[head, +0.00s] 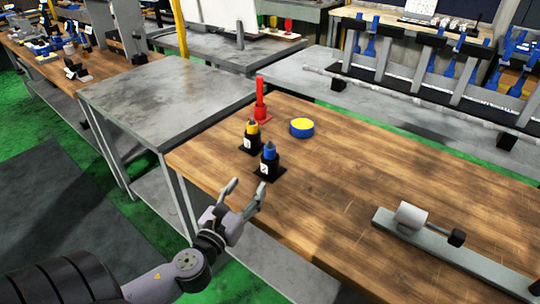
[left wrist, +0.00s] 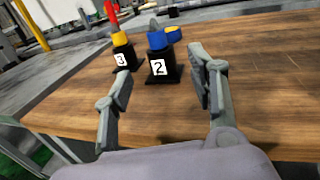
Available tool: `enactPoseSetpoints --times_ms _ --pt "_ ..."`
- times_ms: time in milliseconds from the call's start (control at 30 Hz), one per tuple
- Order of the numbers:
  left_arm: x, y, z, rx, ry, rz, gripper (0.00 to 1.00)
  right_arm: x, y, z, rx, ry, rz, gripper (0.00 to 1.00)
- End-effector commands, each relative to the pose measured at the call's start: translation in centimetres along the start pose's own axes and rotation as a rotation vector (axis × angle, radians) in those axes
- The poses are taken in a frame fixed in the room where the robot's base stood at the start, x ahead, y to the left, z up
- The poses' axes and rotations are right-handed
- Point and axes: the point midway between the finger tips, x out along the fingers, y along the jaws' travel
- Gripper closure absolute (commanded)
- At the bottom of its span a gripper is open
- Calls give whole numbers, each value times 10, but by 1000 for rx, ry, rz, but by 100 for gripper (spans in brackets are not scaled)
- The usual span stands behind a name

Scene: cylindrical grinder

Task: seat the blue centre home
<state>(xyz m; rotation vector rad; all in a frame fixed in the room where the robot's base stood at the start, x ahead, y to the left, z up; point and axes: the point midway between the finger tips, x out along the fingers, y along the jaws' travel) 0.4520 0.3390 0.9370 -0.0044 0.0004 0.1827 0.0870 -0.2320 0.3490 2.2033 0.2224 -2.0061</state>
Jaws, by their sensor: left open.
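The blue centre (head: 269,155), a blue collar with a grey tip pointing up, stands upright in a black holder (head: 270,170) near the left edge of the wooden bench. In the left wrist view the blue centre (left wrist: 157,39) is straight ahead, and its holder (left wrist: 160,68) has a label 2. My left gripper (head: 245,188) is open and empty, just in front of this holder and apart from it. In the left wrist view its fingers (left wrist: 160,68) spread to either side of the holder. My right gripper is not in view.
A yellow-collared centre (head: 252,128) in a holder labelled 3 stands close on the left. A red centre (head: 261,105) and a blue-and-yellow round tin (head: 302,127) are behind. A grey rail with a cylinder (head: 410,215) lies at right. The bench middle is clear.

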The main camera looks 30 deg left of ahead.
Motion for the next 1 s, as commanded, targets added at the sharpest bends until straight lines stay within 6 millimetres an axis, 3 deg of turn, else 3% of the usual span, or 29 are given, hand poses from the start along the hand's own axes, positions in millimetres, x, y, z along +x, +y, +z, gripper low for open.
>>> enactPoseSetpoints --times_ms 500,867,1000 --pt "95 1 3 6 -4 2 48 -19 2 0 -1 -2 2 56" --pt "128 2 2 4 -2 1 48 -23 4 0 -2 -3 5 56" --pt "150 7 4 3 -2 2 48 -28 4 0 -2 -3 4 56"
